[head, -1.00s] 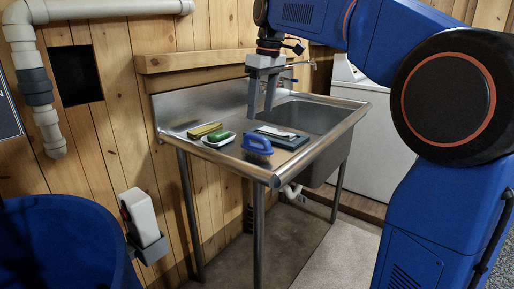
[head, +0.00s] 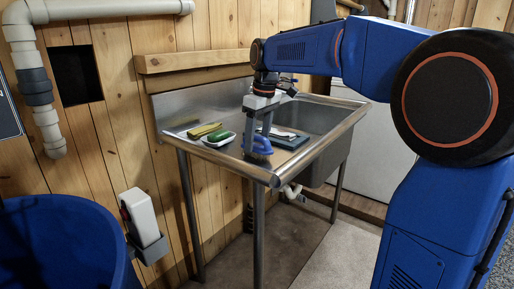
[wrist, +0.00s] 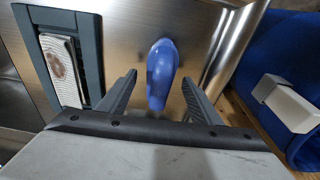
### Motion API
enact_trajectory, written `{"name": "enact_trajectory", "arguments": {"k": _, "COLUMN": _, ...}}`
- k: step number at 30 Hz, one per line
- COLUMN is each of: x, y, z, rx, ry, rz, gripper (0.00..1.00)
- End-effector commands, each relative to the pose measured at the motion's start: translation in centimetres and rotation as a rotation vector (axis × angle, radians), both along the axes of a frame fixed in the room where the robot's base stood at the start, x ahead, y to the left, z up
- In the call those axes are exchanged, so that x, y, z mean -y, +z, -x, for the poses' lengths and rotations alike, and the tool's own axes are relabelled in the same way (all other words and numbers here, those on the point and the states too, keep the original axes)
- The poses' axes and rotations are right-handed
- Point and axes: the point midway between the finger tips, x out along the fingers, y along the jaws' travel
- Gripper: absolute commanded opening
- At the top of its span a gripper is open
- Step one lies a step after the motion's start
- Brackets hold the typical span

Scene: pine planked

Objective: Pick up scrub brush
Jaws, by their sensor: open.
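The scrub brush (head: 260,146) has a blue loop handle and lies on the steel drainboard near its front edge. In the wrist view the blue scrub brush (wrist: 160,73) shows between my two fingers, with a gap on each side. My gripper (head: 257,148) is open and has come down over the brush, with its fingers on either side of the handle. In the wrist view my gripper (wrist: 160,85) shows its dark fingers spread apart. In the head view the fingers hide part of the brush.
The steel sink (head: 215,170) has its basin on the right. A white dish with a green item (head: 219,138) and a yellow-green sponge (head: 204,130) lie left of the brush. A dark tray (wrist: 68,20) with a pale item lies beside it. A blue bin (head: 65,235) stands at left.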

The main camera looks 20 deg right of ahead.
Motion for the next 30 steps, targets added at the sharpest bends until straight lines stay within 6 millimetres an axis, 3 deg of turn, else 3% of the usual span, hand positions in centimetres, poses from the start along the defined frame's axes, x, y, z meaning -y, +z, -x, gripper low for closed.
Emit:
{"name": "enact_trajectory", "arguments": {"k": 6, "x": 0.0, "y": -0.1, "z": 0.0, "rx": 0.0, "ry": 0.0, "rz": 0.0, "gripper": 0.58}}
{"name": "enact_trajectory", "arguments": {"k": 8, "x": 0.0, "y": -0.1, "z": 0.0, "rx": 0.0, "ry": 0.0, "rz": 0.0, "gripper": 0.46}}
{"name": "enact_trajectory", "arguments": {"k": 12, "x": 0.0, "y": -0.1, "z": 0.0, "rx": 0.0, "ry": 0.0, "rz": 0.0, "gripper": 0.13}}
{"name": "enact_trajectory", "arguments": {"k": 13, "x": 0.0, "y": 0.0, "z": 0.0, "rx": 0.001, "ry": 0.0, "rz": -0.001, "gripper": 0.11}}
{"name": "enact_trajectory", "arguments": {"k": 23, "x": 0.0, "y": 0.5, "z": -0.1, "rx": 0.002, "ry": 0.0, "rz": 0.0, "gripper": 0.11}}
{"name": "enact_trajectory", "arguments": {"k": 30, "x": 0.0, "y": 4.2, "z": -0.1, "rx": 0.004, "ry": 0.001, "rz": -0.001, "gripper": 0.11}}
